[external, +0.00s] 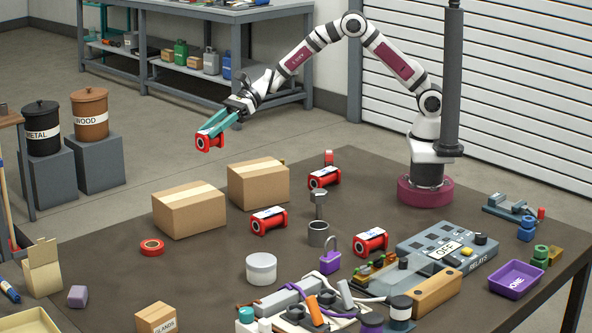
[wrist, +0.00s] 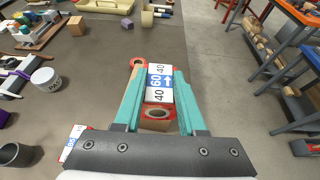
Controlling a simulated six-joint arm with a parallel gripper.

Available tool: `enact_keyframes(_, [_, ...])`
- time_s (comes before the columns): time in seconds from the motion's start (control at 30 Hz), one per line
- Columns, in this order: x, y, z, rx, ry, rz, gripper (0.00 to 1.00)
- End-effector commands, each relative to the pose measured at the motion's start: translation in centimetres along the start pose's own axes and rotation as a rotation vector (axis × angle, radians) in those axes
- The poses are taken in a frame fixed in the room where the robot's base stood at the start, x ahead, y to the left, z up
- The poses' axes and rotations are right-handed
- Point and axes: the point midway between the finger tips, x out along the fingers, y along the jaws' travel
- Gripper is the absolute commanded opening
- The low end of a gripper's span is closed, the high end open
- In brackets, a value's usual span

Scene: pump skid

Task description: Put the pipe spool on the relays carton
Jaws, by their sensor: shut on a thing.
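My gripper (external: 214,135) is shut on a red-flanged pipe spool (external: 209,143), held in the air above and behind the two cartons. In the wrist view the spool (wrist: 158,82) sits between the teal fingers (wrist: 155,100), its white and blue label facing the camera. Two plain tan cartons, a left one (external: 188,210) and a right one (external: 258,184), stand on the table; no name shows on their visible faces. The word RELAYS shows on the front of a grey panel (external: 450,247). In the wrist view a tan carton surface (wrist: 128,100) is mostly hidden behind the gripper.
Other red spools stand on the table, at the middle (external: 268,220), the back (external: 324,177) and the right (external: 371,241).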

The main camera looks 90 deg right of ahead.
Motion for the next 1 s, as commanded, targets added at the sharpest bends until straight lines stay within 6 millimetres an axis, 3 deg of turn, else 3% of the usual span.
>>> enact_keyframes(0.1, [-3.0, -3.1, 0.3, 0.005, -0.002, -0.014, 0.00])
enact_keyframes(0.2, [-3.7, -3.8, 0.1, 0.007, -0.001, -0.015, 0.00])
enact_keyframes(0.27, [-2.8, -3.4, -0.1, 0.009, 0.000, -0.012, 0.00])
enact_keyframes(0.5, [4.9, 0.3, -1.8, 0.007, 0.000, -0.010, 0.00])
enact_keyframes(0.6, [6.9, 1.2, -2.3, 0.008, 0.000, -0.012, 0.00])
enact_keyframes(0.7, [8.0, 1.6, -2.8, 0.009, 0.000, -0.013, 0.00])
enact_keyframes(0.87, [9.2, 1.6, -5.7, 0.010, 0.001, -0.014, 0.00])
enact_keyframes(1.0, [9.4, 1.6, -6.2, 0.009, -0.002, -0.014, 0.00])
